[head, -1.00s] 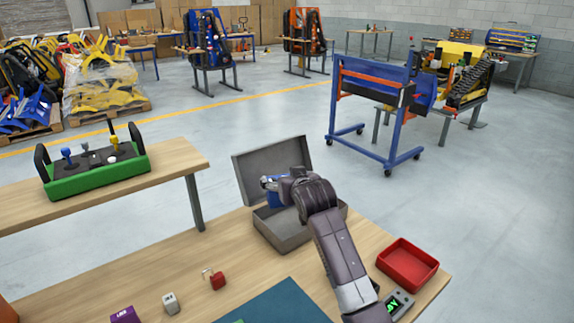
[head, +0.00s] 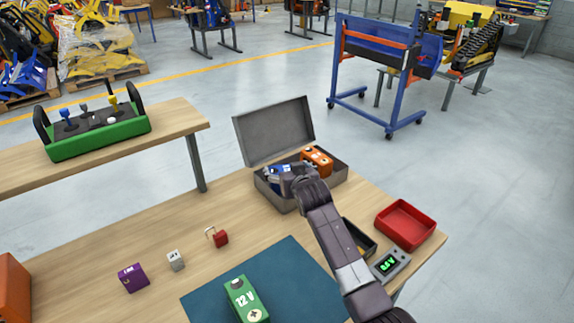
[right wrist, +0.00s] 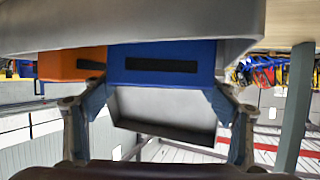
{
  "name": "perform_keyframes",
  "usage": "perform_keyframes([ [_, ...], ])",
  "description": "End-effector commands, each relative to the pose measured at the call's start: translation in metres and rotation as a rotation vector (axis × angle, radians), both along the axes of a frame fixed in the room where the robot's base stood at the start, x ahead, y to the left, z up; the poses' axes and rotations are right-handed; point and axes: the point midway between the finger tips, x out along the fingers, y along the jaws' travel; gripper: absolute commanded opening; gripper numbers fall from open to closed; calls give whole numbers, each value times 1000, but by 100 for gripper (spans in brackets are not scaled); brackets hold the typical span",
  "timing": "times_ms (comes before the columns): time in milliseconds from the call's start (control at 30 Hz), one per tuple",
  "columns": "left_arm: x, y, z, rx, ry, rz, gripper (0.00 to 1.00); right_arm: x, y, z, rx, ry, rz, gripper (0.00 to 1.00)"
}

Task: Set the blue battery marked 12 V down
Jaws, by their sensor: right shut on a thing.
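My right gripper (head: 277,176) is shut on a blue battery (head: 275,168). The battery is at the mouth of an open grey metal case (head: 273,198) on the wooden table, and its lower part is hidden behind the front wall. In the right wrist view the blue battery (right wrist: 160,75) sits between both fingers (right wrist: 160,98), with an orange battery (right wrist: 72,66) close beside it. Its marking cannot be read. Whether it touches the case floor cannot be told. The orange battery (head: 317,159) is in the case's right part. My left gripper is not in view.
The case's raised lid (head: 275,130) stands behind. A green 12 V battery (head: 241,300) is on a teal mat (head: 300,275). A red tray (head: 405,224), a black tray (head: 358,238) and a meter (head: 390,263) are right of my arm. A red padlock (head: 221,238) lies left.

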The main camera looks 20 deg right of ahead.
Motion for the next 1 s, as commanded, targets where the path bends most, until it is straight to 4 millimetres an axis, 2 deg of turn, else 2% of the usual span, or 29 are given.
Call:
perform_keyframes([
  [33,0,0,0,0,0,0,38,2,0,6,1,-11,1,21],
  [100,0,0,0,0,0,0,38,1,0,6,1,-11,1,21],
  [133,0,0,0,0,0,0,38,-1,0,-2,1,5,0,82],
  [267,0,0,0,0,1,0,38,-1,0,-2,1,4,0,97],
  [667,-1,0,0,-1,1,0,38,-4,0,0,0,2,0,97],
  [867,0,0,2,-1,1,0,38,-26,1,9,0,2,0,97],
  [1000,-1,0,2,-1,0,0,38,-49,2,19,0,1,0,97],
])
